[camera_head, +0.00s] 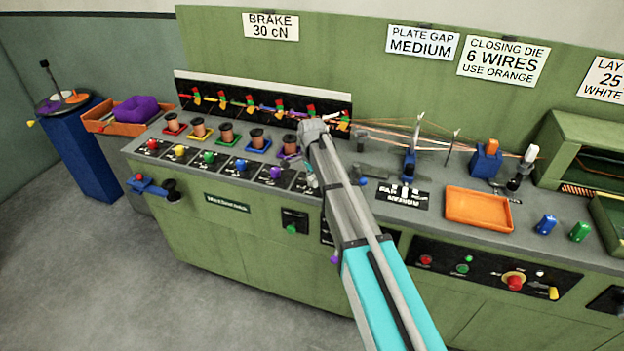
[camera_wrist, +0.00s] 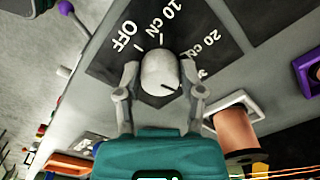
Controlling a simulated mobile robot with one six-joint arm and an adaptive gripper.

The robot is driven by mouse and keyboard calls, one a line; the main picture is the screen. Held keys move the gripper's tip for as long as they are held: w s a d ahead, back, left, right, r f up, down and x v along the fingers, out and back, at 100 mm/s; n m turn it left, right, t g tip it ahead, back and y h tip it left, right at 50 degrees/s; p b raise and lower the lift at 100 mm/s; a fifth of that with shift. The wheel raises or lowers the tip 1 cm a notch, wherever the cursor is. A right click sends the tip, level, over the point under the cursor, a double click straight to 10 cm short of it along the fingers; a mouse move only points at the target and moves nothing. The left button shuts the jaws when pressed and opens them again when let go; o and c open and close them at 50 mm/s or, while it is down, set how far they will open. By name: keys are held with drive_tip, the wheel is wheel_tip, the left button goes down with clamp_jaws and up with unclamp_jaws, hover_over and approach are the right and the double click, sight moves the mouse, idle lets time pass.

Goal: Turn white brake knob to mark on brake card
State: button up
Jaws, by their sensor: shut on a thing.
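The brake card (camera_head: 270,25) on the green back wall reads BRAKE 30 cN. The white brake knob (camera_wrist: 157,66) sits on a black dial plate (camera_wrist: 112,58) in the wrist view. The plate shows OFF, 10 cN and 20 cN; a further mark at the right is mostly hidden by a finger. A short black line on the knob points to the lower right, past the 20 cN label. My gripper (camera_wrist: 160,76) is shut on the knob, one finger on each side. In the head view my arm hides the knob.
Several copper spools (camera_head: 256,140) on coloured squares and a row of coloured knobs (camera_head: 209,157) lie left of my arm. An orange tray (camera_head: 479,207) is to the right. Thin wires run across the bench. A purple-framed spool place (camera_wrist: 308,68) is close by in the wrist view.

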idle(0.4)
drive_tip(key=o, duration=1.2)
drive_tip(key=shift+c, duration=0.2)
drive_tip(key=shift+n, duration=0.3)
